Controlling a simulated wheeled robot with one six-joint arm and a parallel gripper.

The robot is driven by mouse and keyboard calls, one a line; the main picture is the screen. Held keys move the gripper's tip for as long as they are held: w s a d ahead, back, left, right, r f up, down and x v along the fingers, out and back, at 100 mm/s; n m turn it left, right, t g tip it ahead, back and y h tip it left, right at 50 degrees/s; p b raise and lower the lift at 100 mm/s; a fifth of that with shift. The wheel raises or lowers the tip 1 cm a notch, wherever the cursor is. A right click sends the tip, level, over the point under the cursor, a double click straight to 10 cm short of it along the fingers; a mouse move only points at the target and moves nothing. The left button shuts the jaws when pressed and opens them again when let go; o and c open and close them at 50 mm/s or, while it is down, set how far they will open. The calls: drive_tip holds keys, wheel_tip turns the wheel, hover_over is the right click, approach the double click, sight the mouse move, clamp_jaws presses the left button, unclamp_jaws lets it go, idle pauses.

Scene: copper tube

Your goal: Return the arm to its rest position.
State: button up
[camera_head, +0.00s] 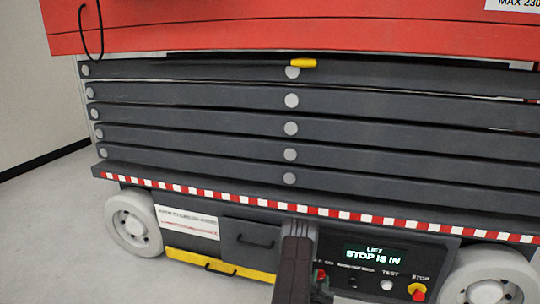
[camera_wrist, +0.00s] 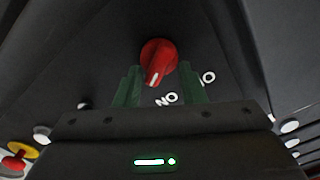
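My gripper (camera_wrist: 160,76) shows in the wrist view with its two green fingers apart and nothing held between them. A red knob (camera_wrist: 158,60) with a white pointer mark lies just beyond the fingertips, on a dark panel with white lettering. I cannot tell if the fingers touch it. In the head view my dark arm (camera_head: 293,265) reaches up from the bottom edge in front of the lift's control panel. It hides part of the panel, and the fingers cannot be made out there. The red knob (camera_head: 320,274) shows partly, just right of my arm.
Right of my arm are a white TEST button (camera_head: 387,285) and a red-and-yellow STOP button (camera_head: 418,291). White wheels (camera_head: 133,222) flank the lift. Open floor (camera_head: 50,220) lies at the left.

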drive_tip(key=shift+a+n, duration=0.15)
drive_tip(key=shift+n, duration=1.55)
drive_tip(key=shift+r, duration=0.1)
